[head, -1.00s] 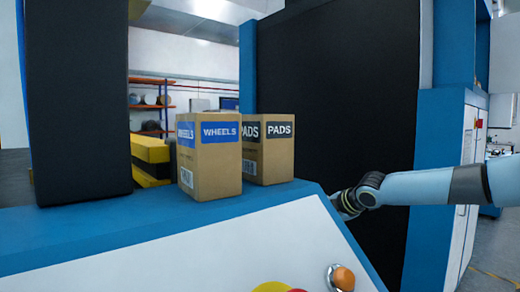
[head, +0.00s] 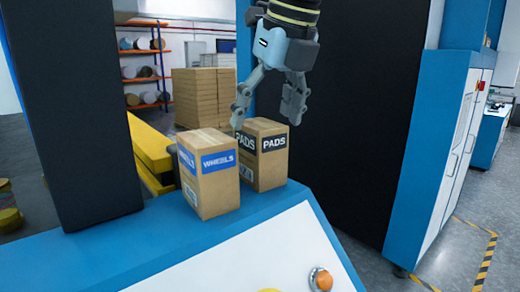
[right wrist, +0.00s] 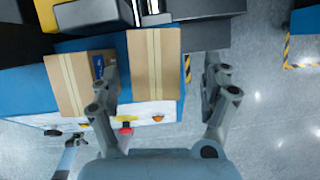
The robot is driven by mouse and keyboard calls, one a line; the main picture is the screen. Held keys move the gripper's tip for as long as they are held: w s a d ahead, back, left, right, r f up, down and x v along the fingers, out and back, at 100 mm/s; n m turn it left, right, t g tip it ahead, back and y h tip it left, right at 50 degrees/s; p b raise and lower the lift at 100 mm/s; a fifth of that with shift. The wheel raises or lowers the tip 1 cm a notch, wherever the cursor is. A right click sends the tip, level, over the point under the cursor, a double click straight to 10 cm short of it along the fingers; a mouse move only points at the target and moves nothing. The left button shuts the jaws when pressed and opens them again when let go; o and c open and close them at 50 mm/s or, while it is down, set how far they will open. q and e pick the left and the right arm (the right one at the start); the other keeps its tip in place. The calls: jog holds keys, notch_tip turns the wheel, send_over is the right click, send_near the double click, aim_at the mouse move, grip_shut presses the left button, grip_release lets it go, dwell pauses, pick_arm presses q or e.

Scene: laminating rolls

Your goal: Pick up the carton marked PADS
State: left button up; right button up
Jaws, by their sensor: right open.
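The brown PADS carton (head: 266,158) stands upright on the blue machine ledge, with a black label on its upper sides. My right gripper (head: 266,118) is above it in the head view, fingers pointing down, spread and empty. In the right wrist view the PADS carton's taped top (right wrist: 154,62) lies between the open fingers of my right gripper (right wrist: 160,68). I cannot tell whether the fingertips are level with the carton's top. A small grey part at the lower left of the right wrist view may be my left gripper (right wrist: 75,142); its jaws are unclear.
The WHEELS carton (head: 209,178), with blue labels, stands close beside the PADS carton at its left front. A dark upright panel (head: 370,120) rises behind to the right. A dark column (head: 75,110) stands left. An orange button (head: 321,279) sits on the front panel.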

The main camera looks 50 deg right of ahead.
aim_at(255, 145)
jog(key=shift+x, duration=1)
jog(key=x, duration=0.1)
jog(key=b+x, duration=0.1)
jog(key=x, duration=0.1)
jog(key=b+x, duration=0.1)
jog(key=shift+w+a+f, duration=0.2)
jog(key=shift+a+f, duration=0.05)
jog(key=shift+a, duration=0.05)
jog(key=shift+w+d+f, duration=0.1)
jog(key=shift+w+f, duration=0.1)
jog(key=shift+s+r, duration=0.1)
jog(key=shift+s, duration=0.05)
jog(key=shift+c, duration=1.5)
jog(key=c, duration=1.2)
jog(key=shift+r, duration=0.1)
jog(key=shift+c, duration=0.2)
